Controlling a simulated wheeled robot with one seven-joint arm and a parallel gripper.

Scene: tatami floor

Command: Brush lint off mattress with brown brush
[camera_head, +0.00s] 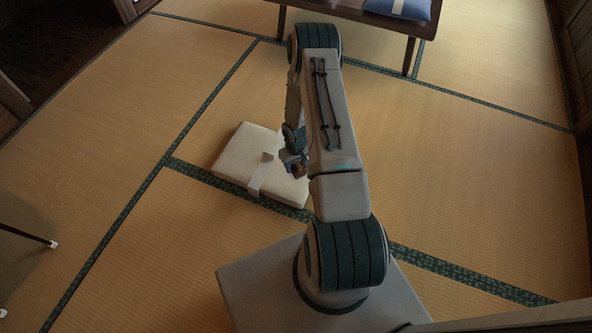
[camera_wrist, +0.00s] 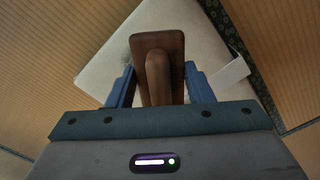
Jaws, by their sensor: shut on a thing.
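A cream mattress (camera_head: 236,153) lies flat on the tatami with a pale strap across it; its bare surface also shows in the wrist view (camera_wrist: 109,70). A brown brush (camera_wrist: 158,45) with a long handle is between the two blue fingers of my gripper (camera_wrist: 160,88), which is shut on its handle. The brush head is over the mattress; whether it touches the surface cannot be told. In the head view my gripper (camera_head: 296,172) is over the mattress's right part, partly hidden by my arm.
A low dark wooden table (camera_head: 345,13) with a blue cushion (camera_head: 400,8) stands at the back. Thin dark legs with white tips (camera_head: 52,244) show at the left edge. The tatami left and right of the mattress is clear.

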